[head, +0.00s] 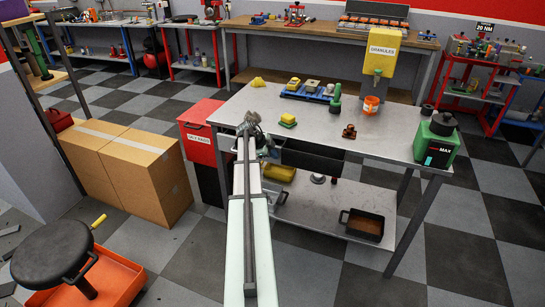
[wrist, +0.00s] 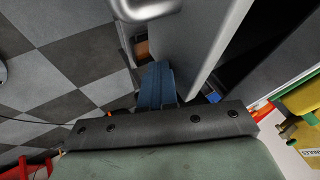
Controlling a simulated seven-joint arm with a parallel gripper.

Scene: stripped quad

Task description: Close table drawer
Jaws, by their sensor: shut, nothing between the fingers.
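The steel work table (head: 320,117) stands ahead of my arm in the head view. A dark drawer (head: 314,158) shows under its front edge, just right of my arm's end, and looks pulled out. In the wrist view a pale grey panel (wrist: 188,45) that looks like the drawer's front carries a rounded metal handle (wrist: 150,9) at the top, with a dark gap on its right. My gripper (wrist: 157,72), with blue fingers, is shut and empty beside the panel's lower end. I cannot tell whether it touches. In the head view my arm hides the fingers.
A red bin (head: 201,118) and cardboard boxes (head: 125,165) stand left of the table. A green machine (head: 435,142) and a yellow dispenser (head: 379,52) stand on the tabletop. A black tray (head: 362,224) lies on the lower shelf. Checkered floor is clear at front right.

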